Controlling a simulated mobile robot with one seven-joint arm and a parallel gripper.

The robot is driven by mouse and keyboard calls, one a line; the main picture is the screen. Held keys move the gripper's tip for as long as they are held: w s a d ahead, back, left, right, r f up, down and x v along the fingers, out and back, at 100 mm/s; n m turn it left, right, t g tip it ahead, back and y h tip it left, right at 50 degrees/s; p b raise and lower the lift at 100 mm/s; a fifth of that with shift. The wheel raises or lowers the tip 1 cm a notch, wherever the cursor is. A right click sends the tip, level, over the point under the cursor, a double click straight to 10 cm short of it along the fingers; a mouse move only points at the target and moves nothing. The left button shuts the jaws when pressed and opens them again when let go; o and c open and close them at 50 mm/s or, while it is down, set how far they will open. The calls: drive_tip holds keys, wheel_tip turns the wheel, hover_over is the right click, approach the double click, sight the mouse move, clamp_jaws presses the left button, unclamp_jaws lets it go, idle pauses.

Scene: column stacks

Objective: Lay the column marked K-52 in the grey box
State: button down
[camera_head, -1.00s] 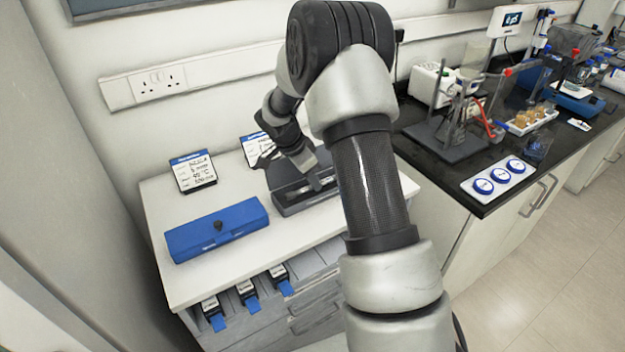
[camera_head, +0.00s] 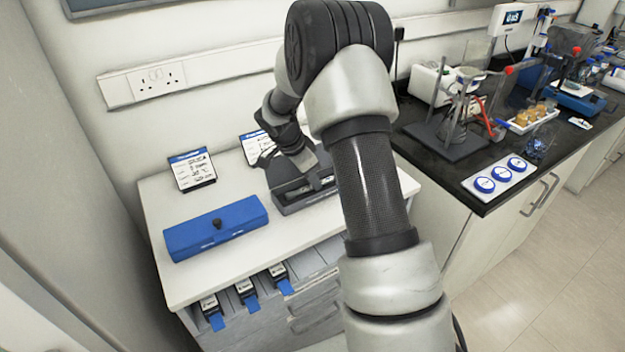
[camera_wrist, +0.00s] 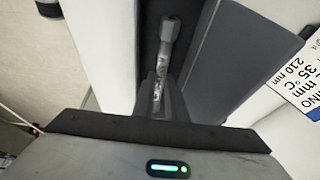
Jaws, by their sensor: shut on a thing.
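The open grey box (camera_head: 293,208) stands on the white cabinet top, right of the blue box. My gripper (camera_head: 318,180) reaches down into it. In the wrist view, my gripper (camera_wrist: 165,100) is shut on a slim column (camera_wrist: 164,58) with a grey end fitting. The column is inside the dark grey box (camera_wrist: 215,65), along its length; I cannot tell whether it touches the floor. Its marking is only partly visible and too small to read surely. The near end of the column is hidden by my gripper.
A closed blue box (camera_head: 217,230) with a dark knob lies to the left. Two label cards (camera_head: 192,169) stand behind the boxes. Several columns with blue tags (camera_head: 249,295) sit in slots below the top's front edge. A black bench (camera_head: 470,180) with glassware is at right.

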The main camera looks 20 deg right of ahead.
drive_tip(key=shift+f, duration=0.2)
drive_tip(key=c, duration=1.7)
unclamp_jaws()
drive_tip(key=s+a+r+n+p, duration=0.1)
drive_tip(key=s+a+r, duration=0.1)
drive_tip(key=r, duration=0.6)
drive_tip(key=s+a+r+n+y, duration=0.1)
drive_tip(key=s+a+r, duration=0.2)
drive_tip(key=r, duration=0.5)
drive_tip(key=s+a+r+n+p, duration=0.1)
drive_tip(key=s+a+r, duration=0.1)
drive_tip(key=r, duration=0.6)
drive_tip(key=s+a+r+n+t+y+p, duration=0.1)
drive_tip(key=s+n, duration=0.3)
drive_tip(key=s, duration=0.4)
drive_tip(key=s+a+r+n+t+y+p, duration=0.1)
drive_tip(key=s+r+n, duration=0.3)
drive_tip(key=s, duration=0.4)
drive_tip(key=s+a+r+n+t+y+p, duration=0.1)
drive_tip(key=s+r+n+t+p, duration=0.1)
drive_tip(key=s, duration=0.6)
drive_tip(key=shift+s+a+r+n+p, duration=0.15)
drive_tip(key=shift+a+r+n+p, duration=0.15)
drive_tip(key=shift+n, duration=0.4)
drive_tip(key=shift+s+a+r+n+p, duration=0.15)
drive_tip(key=shift+r+n, duration=0.25)
drive_tip(key=shift+n, duration=0.3)
